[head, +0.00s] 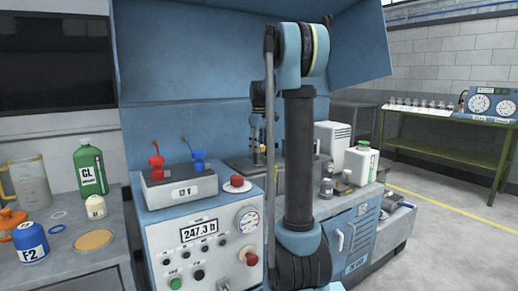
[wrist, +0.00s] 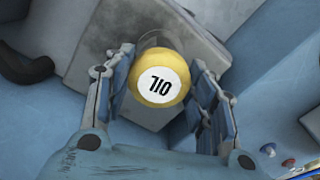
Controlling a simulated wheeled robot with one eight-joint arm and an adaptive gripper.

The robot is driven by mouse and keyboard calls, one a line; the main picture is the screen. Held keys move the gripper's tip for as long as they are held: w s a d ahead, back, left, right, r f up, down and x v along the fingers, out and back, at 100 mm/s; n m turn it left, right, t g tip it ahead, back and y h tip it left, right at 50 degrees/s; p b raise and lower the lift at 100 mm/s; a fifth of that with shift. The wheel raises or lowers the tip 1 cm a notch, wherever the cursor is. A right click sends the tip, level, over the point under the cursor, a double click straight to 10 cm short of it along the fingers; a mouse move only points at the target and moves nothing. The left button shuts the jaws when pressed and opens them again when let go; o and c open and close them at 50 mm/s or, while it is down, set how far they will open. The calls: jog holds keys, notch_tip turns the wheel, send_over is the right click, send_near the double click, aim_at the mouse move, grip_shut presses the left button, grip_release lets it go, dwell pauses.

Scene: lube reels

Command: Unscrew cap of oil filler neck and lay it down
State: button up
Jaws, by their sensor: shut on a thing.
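The yellow oil cap (wrist: 160,75) has a white top disc with OIL lettering that reads upside down in the wrist view. My gripper (wrist: 162,88) is shut on the cap, with blue finger pads on its left and right sides. A grey round edge (wrist: 160,40) shows behind the cap, probably the filler neck; I cannot tell whether the cap still touches it. A grey plate or block (wrist: 125,108) lies beneath. In the head view my gripper (head: 258,158) points down over the blue cabinet's rear top; the cap is too small to make out there.
The control box (head: 180,188) with red and blue terminals stands at the front left of the cabinet. A red button (head: 237,183) sits beside it. A white jug with green cap (head: 361,163) stands on the right of the counter. A left bench (head: 75,260) holds bottles.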

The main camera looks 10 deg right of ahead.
jog(key=shift+n, duration=1.4)
jog(key=shift+d, duration=0.1)
jog(key=n, duration=0.3)
jog(key=shift+f+n, duration=0.1)
jog(key=shift+n, duration=0.2)
jog(key=shift+w+n, duration=0.1)
jog(key=shift+n, duration=0.7)
jog(key=n, duration=0.3)
jog(key=shift+n, duration=1.1)
jog(key=shift+c, duration=0.2)
